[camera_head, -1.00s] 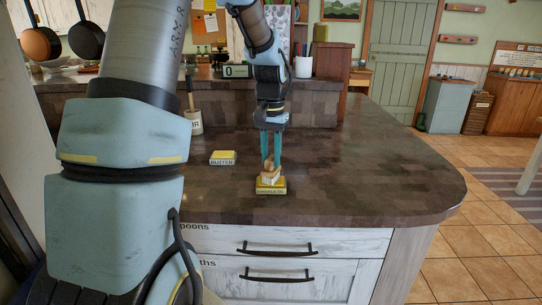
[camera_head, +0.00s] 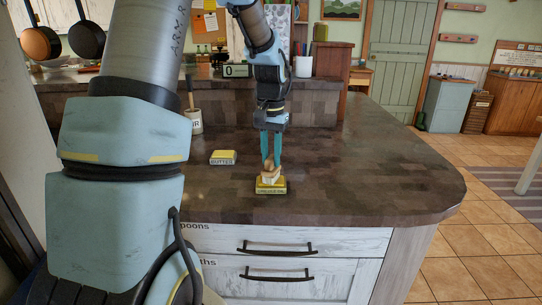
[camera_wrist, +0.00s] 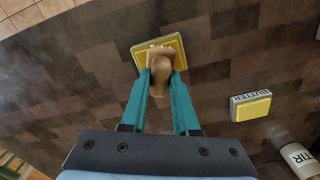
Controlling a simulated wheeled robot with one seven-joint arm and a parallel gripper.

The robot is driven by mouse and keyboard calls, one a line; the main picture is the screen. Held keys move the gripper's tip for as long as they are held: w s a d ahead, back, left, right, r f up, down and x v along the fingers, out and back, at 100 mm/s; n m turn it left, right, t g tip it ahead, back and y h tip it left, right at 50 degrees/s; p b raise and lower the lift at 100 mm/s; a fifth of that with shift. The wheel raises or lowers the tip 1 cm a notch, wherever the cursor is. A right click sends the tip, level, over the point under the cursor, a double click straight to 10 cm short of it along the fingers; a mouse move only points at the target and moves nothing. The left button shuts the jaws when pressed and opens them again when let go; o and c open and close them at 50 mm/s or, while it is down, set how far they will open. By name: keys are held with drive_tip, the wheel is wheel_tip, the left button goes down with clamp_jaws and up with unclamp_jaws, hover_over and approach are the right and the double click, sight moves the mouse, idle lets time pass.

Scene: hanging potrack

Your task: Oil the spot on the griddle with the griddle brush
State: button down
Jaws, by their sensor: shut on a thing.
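The griddle brush (camera_head: 270,177) has a rounded wooden knob handle and a pale lower part. It also shows in the wrist view (camera_wrist: 160,66). My gripper (camera_head: 271,163) points down and is shut on the knob, one teal finger on each side. The brush is on or just over a yellow oil dish (camera_head: 272,190) with a label too small to read surely. In the wrist view the dish (camera_wrist: 138,53) lies under the brush; I cannot tell whether they touch. The griddle and its spot are not identifiable in these views.
A yellow block labelled butter (camera_head: 222,158) lies left of the dish on the dark counter (camera_head: 370,180). A white crock (camera_head: 194,122) with a handled tool stands behind it. A raised ledge runs along the back. The counter's right side is clear.

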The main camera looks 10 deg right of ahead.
sight(271, 157)
idle(0.3)
drive_tip(key=shift+r+p, duration=2.95)
drive_tip(key=shift+r, duration=0.55)
